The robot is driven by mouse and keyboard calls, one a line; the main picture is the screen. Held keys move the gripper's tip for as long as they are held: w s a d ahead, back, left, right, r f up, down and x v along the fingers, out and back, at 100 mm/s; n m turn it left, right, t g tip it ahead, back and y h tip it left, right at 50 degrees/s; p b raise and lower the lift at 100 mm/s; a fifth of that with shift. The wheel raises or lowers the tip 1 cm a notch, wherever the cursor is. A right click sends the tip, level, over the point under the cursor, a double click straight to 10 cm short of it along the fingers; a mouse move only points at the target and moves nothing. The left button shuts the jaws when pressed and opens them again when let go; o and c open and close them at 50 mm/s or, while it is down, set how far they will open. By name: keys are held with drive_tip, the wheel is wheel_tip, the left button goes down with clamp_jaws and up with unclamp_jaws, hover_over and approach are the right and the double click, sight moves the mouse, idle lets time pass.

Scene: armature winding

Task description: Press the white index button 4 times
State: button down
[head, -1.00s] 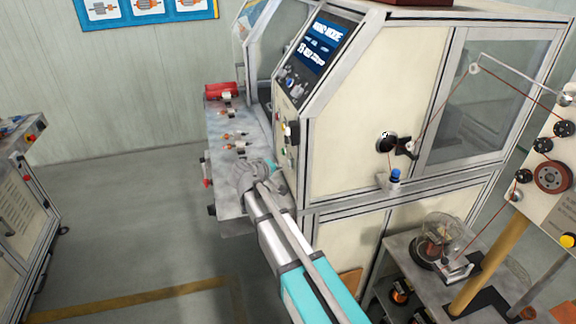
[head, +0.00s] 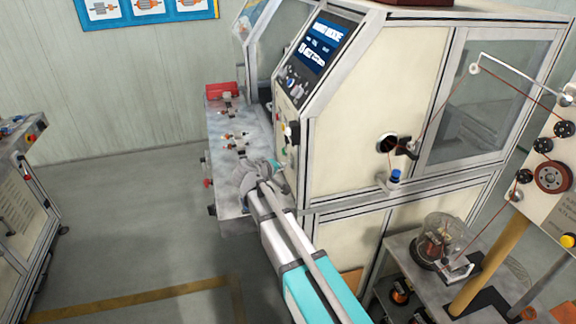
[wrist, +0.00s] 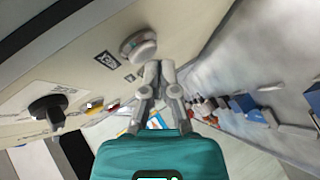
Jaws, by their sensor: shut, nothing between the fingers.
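The white index button (wrist: 138,46) is a round, pale knob-like button on the machine's cream panel in the wrist view. My gripper (wrist: 158,72) is shut and empty, its fingertips together just below and right of the button. I cannot tell whether the tips touch it. In the head view my arm reaches to the front of the machine beside the control panel (head: 289,150). There the fingertips and the white button cannot be made out clearly.
A black knob (wrist: 50,110), a yellow button (wrist: 95,103) and a red button (wrist: 113,107) share the panel. The worktable (head: 228,180) holds small armatures (head: 235,138) and a red box (head: 222,90). Open floor lies to the left.

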drive_tip(key=shift+w+d, duration=0.1)
drive_tip(key=shift+d, duration=0.4)
idle(0.8)
drive_tip(key=shift+a, duration=0.2)
drive_tip(key=shift+s+a, duration=0.2)
drive_tip(key=shift+a, duration=0.5)
drive_tip(key=shift+d, duration=0.2)
drive_tip(key=shift+w+d, duration=0.1)
drive_tip(key=shift+d, duration=0.15)
drive_tip(key=shift+w+d, duration=0.1)
drive_tip(key=shift+d, duration=0.2)
idle(1.9)
drive_tip(key=shift+s+a, duration=0.2)
drive_tip(key=shift+a, duration=0.5)
